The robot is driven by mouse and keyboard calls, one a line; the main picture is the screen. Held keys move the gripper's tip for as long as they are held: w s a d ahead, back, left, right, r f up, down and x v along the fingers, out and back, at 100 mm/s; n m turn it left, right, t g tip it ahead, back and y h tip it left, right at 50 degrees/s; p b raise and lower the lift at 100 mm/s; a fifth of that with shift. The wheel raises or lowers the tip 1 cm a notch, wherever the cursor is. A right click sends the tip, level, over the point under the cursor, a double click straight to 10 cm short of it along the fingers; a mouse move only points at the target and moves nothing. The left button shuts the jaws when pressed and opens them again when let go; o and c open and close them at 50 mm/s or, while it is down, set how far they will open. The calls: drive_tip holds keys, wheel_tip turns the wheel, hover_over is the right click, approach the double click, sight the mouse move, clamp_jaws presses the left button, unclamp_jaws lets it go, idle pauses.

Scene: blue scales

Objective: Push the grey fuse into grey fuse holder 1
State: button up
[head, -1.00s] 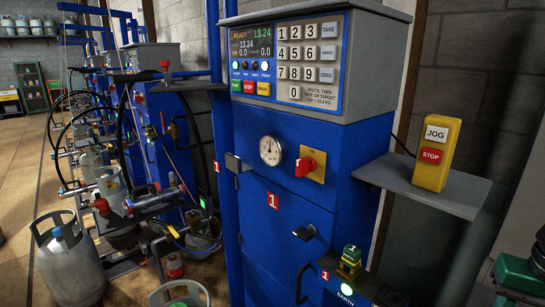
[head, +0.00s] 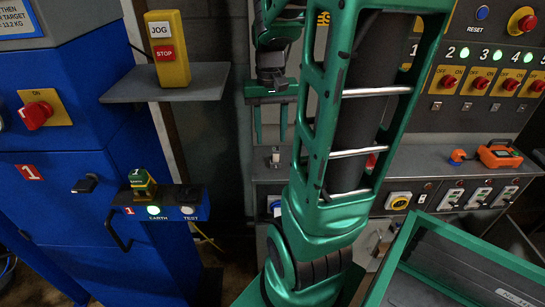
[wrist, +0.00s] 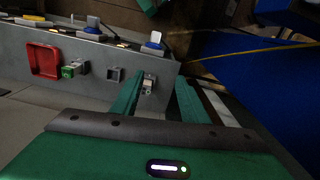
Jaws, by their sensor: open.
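My gripper (head: 270,138) points down above a grey shelf (head: 262,176), its two green fingers apart with nothing between them in the head view. Just below the fingertips a small pale grey upright piece (head: 275,157), seemingly the grey fuse in a holder, stands on the shelf. In the wrist view my gripper (wrist: 160,78) is open, and the pale piece (wrist: 149,82) shows beside the left finger, partly covered by it. A square grey holder (wrist: 115,74) left of it looks empty. I cannot read any holder number or tell how deep the fuse sits.
In the wrist view a green piece (wrist: 68,72) sits by another grey holder, next to a red tray (wrist: 43,61). A switch panel (head: 480,85) stands behind at right, with an orange device (head: 499,154) on its shelf. A green-rimmed bin (head: 440,222) is in front.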

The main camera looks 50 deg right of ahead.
drive_tip(key=m, duration=0.1)
approach(275, 148)
drive_tip(key=shift+s, duration=0.15)
drive_tip(key=shift+f, duration=2.85)
drive_tip(key=shift+f, duration=0.1)
drive_tip(key=shift+d+f, duration=0.1)
drive_tip(key=shift+f, duration=2.4)
drive_tip(key=shift+s, duration=0.1)
clamp_jaws()
